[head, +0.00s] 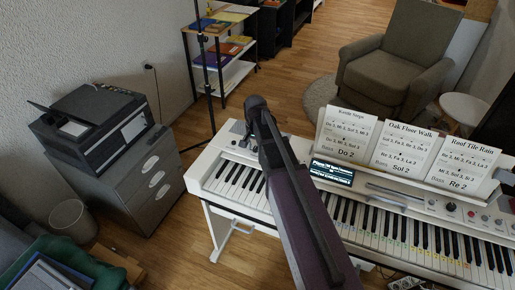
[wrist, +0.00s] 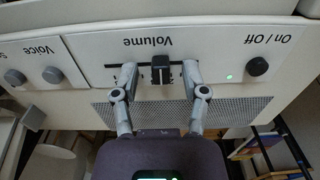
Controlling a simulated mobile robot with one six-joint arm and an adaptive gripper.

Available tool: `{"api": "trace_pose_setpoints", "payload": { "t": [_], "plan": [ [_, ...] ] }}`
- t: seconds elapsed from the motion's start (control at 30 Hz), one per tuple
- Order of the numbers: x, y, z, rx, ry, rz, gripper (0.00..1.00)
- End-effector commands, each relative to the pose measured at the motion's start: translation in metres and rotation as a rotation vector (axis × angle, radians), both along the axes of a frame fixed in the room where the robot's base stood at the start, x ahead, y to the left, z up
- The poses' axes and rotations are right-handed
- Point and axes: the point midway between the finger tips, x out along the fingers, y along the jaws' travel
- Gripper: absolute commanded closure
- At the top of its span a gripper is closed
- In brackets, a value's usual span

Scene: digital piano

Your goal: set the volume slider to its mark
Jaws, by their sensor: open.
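In the wrist view the volume slider (wrist: 160,70) is a black upright cap in a horizontal slot, under the upside-down word "Volume". Short dark scale lines show on both sides of it; I cannot tell which is its mark. My gripper (wrist: 159,72) is open, one finger to the left of the cap and one to the right, with a gap on each side. The fingertips are close to the panel. In the head view my arm reaches over the left end of the white digital piano (head: 208,180); the gripper and slider cannot be made out there.
In the wrist view a green light and the round On / Off knob (wrist: 257,66) are to the right, and the Voice knobs (wrist: 52,75) to the left. A speaker grille (wrist: 235,110) lies below the slot. Song sheets (head: 402,145) stand on the piano.

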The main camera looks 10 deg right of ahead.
Motion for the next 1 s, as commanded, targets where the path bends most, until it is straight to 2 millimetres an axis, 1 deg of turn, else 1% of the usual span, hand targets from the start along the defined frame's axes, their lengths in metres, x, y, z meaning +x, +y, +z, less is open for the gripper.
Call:
{"api": "trace_pose_setpoints", "payload": {
  "t": [0.23,0.27,0.3,0.37,0.4,0.43,0.63,0.83,1.0],
  "plan": [
    [0.0,0.0,0.0,0.0,0.0,0.0,0.43],
    [0.0,0.0,0.0,0.0,0.0,0.0,0.52],
    [0.0,0.0,0.0,0.0,0.0,0.0,0.64],
    [0.0,0.0,0.0,0.0,0.0,0.0,0.81],
    [0.0,0.0,0.0,0.0,0.0,0.0,0.93],
    [0.0,0.0,0.0,0.0,0.0,0.0,1.0],
    [-0.001,-0.001,0.0,0.0,0.0,0.0,1.0],
    [-0.011,-0.014,0.0,0.0,0.0,-0.001,1.0],
    [-0.012,-0.017,0.0,0.0,0.0,0.0,1.0]
  ]
}}
